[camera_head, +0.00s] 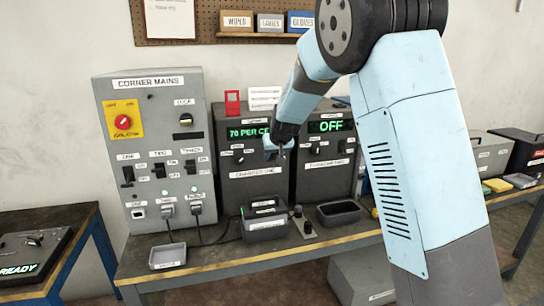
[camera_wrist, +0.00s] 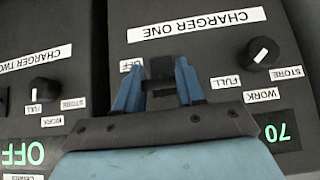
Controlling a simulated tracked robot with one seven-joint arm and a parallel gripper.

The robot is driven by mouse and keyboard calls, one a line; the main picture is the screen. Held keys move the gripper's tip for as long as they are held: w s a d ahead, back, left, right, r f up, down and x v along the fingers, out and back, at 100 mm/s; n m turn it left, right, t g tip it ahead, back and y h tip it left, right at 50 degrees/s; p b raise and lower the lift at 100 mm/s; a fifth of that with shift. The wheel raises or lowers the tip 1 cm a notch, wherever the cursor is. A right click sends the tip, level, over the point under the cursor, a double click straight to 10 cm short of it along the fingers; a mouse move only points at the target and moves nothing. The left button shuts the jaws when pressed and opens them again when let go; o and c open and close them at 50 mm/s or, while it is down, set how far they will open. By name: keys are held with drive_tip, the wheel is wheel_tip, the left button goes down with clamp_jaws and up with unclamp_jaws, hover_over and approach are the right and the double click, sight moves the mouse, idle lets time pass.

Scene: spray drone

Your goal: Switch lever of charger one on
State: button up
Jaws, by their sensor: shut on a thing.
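Charger one (camera_head: 228,187) is the dark box just right of the grey mains panel; its green display begins "70 PER CE". In the wrist view, which is upside down, its CHARGER ONE label (camera_wrist: 197,25) shows above my gripper (camera_wrist: 158,82). The blue fingers are shut on the dark lever (camera_wrist: 160,67) of charger one. An OFF label sits beside the fingers, and a black knob (camera_wrist: 258,55) is to their right. In the head view my gripper (camera_head: 277,150) is at charger one's right front, and the lever is hidden there.
Charger two (camera_head: 318,182), showing OFF, stands close on the right. The corner mains panel (camera_head: 150,95) is on the left, with two cables running from it.

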drive_tip(key=shift+a+r, duration=0.1)
drive_tip(key=shift+a, duration=0.05)
idle(0.5)
drive_tip(key=o, duration=1)
drive_tip(key=shift+w, duration=0.1)
drive_tip(key=shift+o, duration=0.2)
drive_tip(key=v, duration=1.3)
drive_tip(key=shift+r, duration=0.3)
